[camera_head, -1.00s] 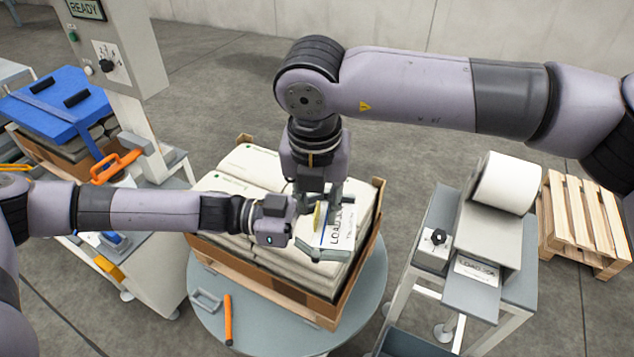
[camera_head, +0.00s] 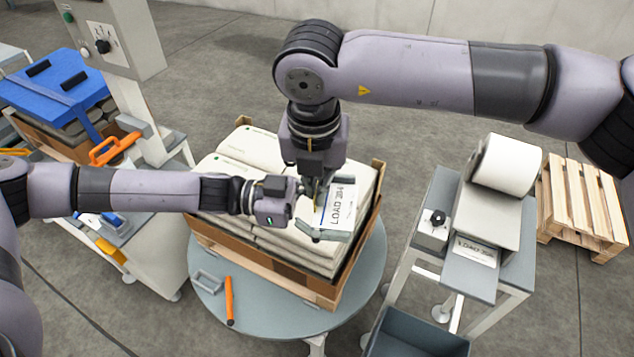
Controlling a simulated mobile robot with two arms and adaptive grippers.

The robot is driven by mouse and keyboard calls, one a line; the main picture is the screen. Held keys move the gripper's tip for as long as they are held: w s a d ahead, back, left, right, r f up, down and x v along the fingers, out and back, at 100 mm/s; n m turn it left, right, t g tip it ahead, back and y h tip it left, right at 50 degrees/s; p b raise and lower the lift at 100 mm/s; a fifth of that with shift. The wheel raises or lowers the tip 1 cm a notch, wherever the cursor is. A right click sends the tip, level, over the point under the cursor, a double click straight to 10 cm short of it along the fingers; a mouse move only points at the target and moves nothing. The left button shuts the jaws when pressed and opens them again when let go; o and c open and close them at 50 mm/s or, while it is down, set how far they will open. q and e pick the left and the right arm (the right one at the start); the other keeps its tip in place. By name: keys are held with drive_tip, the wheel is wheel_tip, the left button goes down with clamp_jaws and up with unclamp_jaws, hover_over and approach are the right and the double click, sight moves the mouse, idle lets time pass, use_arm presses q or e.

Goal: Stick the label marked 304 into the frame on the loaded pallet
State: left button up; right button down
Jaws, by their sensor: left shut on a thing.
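A white label (camera_head: 342,207) with a blue stripe reads LOAD and a number that looks like 304, though the digits are small. My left gripper (camera_head: 322,232) is shut on it and holds it tilted above the right side of the loaded pallet. My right gripper (camera_head: 318,182) points down just behind the label; its fingertips are mostly hidden, so its opening is unclear. A small yellow piece shows between the grippers. The loaded pallet (camera_head: 290,277) carries stacked pale sacks (camera_head: 235,172) with brown corner boards. I cannot make out the frame on it.
The pallet stands on a round grey turntable (camera_head: 207,308) with an orange-handled tool (camera_head: 229,300) and a grey handle. At right are a roll stand (camera_head: 480,215) with another LOAD label (camera_head: 475,251), a dark bin (camera_head: 420,335) and an empty wooden pallet (camera_head: 580,215).

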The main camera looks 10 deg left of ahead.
use_arm(q)
drive_tip(key=shift+a+f, duration=0.1)
drive_tip(key=o, duration=1.7)
drive_tip(key=shift+a, duration=0.1)
